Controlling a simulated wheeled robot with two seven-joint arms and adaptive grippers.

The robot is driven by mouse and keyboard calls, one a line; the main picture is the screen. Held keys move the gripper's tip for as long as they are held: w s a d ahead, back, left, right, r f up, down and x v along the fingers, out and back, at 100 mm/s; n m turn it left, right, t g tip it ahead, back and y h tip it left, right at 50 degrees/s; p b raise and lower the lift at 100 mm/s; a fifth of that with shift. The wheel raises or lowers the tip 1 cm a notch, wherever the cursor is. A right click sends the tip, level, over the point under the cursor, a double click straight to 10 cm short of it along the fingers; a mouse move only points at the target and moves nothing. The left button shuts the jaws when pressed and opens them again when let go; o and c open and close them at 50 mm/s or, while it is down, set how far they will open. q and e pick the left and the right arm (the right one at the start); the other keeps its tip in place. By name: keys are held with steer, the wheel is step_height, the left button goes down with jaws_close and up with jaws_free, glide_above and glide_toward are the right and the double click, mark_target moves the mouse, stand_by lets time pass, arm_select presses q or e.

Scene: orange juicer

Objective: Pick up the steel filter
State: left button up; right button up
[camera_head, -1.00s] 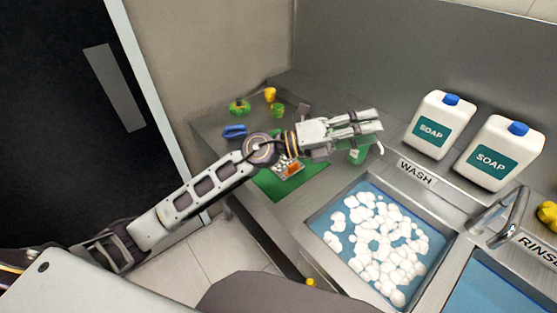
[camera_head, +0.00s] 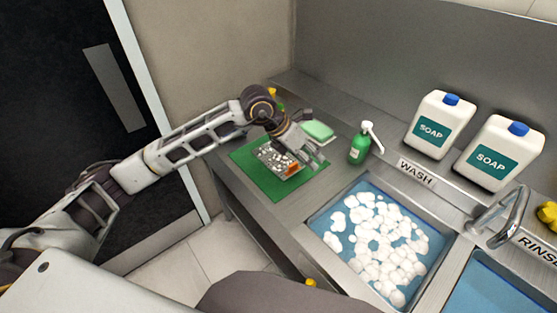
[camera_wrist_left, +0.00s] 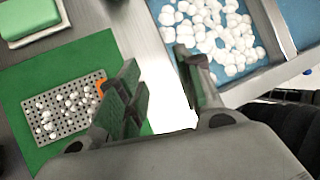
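The steel filter (camera_head: 268,158) is a flat perforated metal plate with white bits on it and an orange tab at one end. It lies on a green mat (camera_head: 249,179). In the left wrist view the filter (camera_wrist_left: 62,108) shows left of the fingers, its orange tab near the left finger. My left gripper (camera_head: 313,156) is over the mat, by the filter's orange end, and partly covers that area. In the left wrist view the left gripper (camera_wrist_left: 168,82) has its fingers apart, with nothing held between them. My right gripper is not in view.
A green sponge (camera_head: 318,130) on a pale dish and a green soap bottle (camera_head: 360,146) stand behind the gripper. The wash sink (camera_head: 330,257) with white foam is to the right. Two soap jugs (camera_head: 438,125) stand at the back wall.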

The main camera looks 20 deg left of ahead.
arm_select(q)
steer(key=w+a+y, duration=0.3)
steer(key=a+y, duration=0.1)
steer(key=a, duration=0.5)
steer(key=shift+n+t, duration=0.3)
steer(key=shift+f, duration=0.2)
steer(key=p, duration=0.1)
glide_above(293, 165)
steer(key=s+a, duration=0.1)
steer(key=s, duration=0.1)
step_height(293, 165, down, 7)
steer(key=shift+s+a+r, duration=0.1)
steer(key=shift+a+r, duration=0.05)
steer(key=shift+f, duration=0.45)
steer(key=shift+w+f, duration=0.1)
steer(key=shift+w, duration=0.1)
